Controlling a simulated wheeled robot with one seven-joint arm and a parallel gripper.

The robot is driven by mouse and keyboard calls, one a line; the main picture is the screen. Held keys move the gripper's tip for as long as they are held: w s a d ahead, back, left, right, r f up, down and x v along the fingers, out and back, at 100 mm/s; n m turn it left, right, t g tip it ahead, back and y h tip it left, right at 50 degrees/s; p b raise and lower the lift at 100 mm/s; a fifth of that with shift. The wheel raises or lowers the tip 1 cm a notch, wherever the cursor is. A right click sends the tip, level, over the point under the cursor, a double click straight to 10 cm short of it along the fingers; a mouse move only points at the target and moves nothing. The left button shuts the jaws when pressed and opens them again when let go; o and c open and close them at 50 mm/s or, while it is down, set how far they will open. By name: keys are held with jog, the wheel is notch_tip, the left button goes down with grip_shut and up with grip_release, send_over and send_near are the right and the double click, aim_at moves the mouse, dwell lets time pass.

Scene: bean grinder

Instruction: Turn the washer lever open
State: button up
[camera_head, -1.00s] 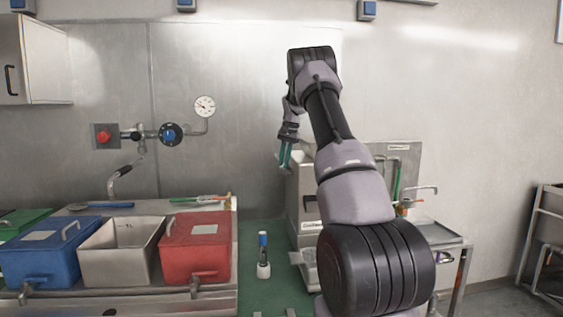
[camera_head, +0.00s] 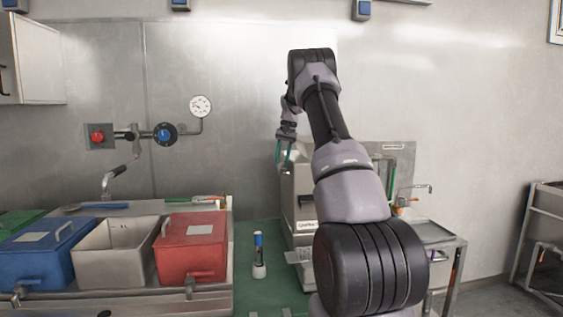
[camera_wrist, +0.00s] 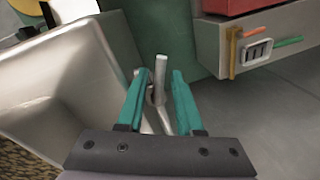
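My gripper (camera_wrist: 160,78) is open in the wrist view, with one teal finger on each side of an upright metal rod (camera_wrist: 161,68). The rod looks like a lever, but I cannot tell for certain that it is the washer lever. A gap shows between the rod and the right finger; contact on the left is unclear. Its lower end is partly hidden between the fingers. In the head view, my gripper (camera_head: 283,153) points down beside the upper left of the steel grinder-like machine (camera_head: 304,205). The rod cannot be made out there.
A slanted metal housing (camera_wrist: 65,75) fills the left of the wrist view. In the head view, blue (camera_head: 40,255), grey (camera_head: 112,262) and red (camera_head: 190,250) bins stand at left. A small bottle (camera_head: 259,257) stands on the green surface. A side table (camera_head: 432,232) is at right.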

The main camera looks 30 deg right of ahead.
jog(key=shift+a, duration=0.1)
jog(key=shift+w+a+f+m, duration=0.15)
jog(key=shift+a+m, duration=0.15)
jog(key=shift+m, duration=0.4)
notch_tip(320, 180, up, 13)
jog(key=a+m+t+h, duration=0.1)
jog(key=a+m, duration=0.1)
jog(key=m, duration=0.6)
jog(key=s+a+r+n+t, duration=0.1)
jog(key=s+a+r, duration=0.1)
jog(key=s, duration=0.4)
jog(key=s+a+r+n+y, duration=0.1)
jog(key=s+a+r, duration=0.2)
jog(key=s, duration=0.4)
jog(key=s+a+r+n+t, duration=0.1)
jog(key=s+a+r, duration=0.2)
jog(key=s, duration=0.3)
jog(key=shift+s+a+n+t, duration=0.25)
jog(key=shift+a+n+t, duration=0.05)
jog(key=shift+a, duration=0.4)
jog(key=shift+r, duration=0.1)
